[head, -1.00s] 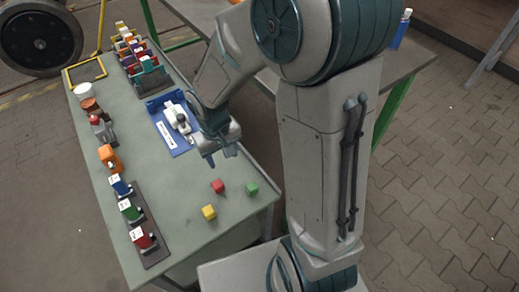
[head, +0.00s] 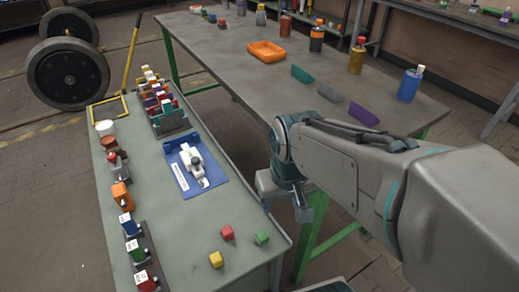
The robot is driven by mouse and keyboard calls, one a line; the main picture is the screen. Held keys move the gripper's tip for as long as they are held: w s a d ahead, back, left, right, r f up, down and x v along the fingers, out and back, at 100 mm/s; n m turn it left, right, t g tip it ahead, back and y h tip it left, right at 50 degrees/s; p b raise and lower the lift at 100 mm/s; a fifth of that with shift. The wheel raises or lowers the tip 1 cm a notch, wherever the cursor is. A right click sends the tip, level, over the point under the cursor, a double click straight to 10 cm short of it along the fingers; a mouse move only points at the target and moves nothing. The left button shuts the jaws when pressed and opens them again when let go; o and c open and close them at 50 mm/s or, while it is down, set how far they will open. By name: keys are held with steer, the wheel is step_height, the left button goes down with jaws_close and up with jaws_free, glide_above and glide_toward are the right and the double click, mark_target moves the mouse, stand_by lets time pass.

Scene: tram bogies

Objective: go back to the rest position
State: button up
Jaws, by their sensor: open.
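My gripper (head: 303,205) is at the end of my arm, in the middle of the head view. It hangs in the gap just right of the green-grey workbench (head: 210,240), apart from everything on it. Its fingers show small and partly edge-on, and nothing shows between them. My arm reaches in from the right and hides part of the larger table behind it.
A blue tray (head: 207,188) holds a white part. A larger table (head: 225,45) behind carries an orange tray (head: 268,51), bottles and bins. Wheels (head: 68,78) stand back left.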

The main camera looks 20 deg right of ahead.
step_height(320, 180, up, 15)
steer(key=t+p, duration=0.1)
steer(key=p, duration=1.2)
steer(key=shift+a, duration=0.15)
